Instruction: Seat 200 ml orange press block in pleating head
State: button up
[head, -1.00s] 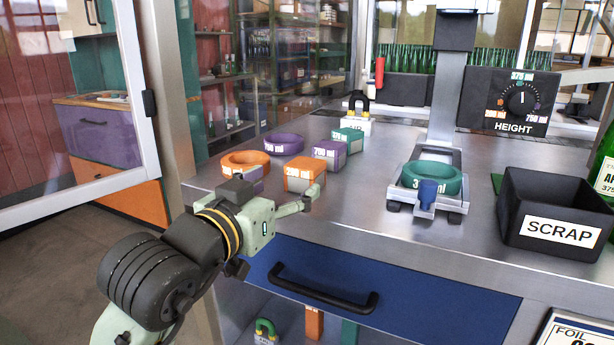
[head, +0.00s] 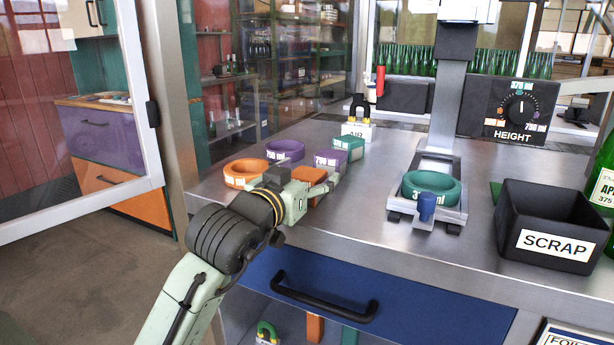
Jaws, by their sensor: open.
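The orange press block (head: 312,174) sits on the steel worktop, left of centre. My gripper (head: 326,187) is open at its near side and hides part of it, including its label. I cannot tell whether the fingers touch it. An orange ring (head: 240,178) lies to its left. The pleating head (head: 455,212) stands to the right at the foot of a grey column. A green ring (head: 432,190) lies in its cradle, with a blue clamp knob (head: 427,207) at the front.
A purple ring (head: 286,150), a purple block (head: 328,160) and a green block (head: 349,145) stand behind the orange block. A black scrap bin (head: 555,241) and a green bottle (head: 603,190) are at right. The height dial (head: 519,106) is behind. Worktop between block and head is clear.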

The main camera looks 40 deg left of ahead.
jog(key=shift+c, duration=0.5)
jog(key=c, duration=1.2)
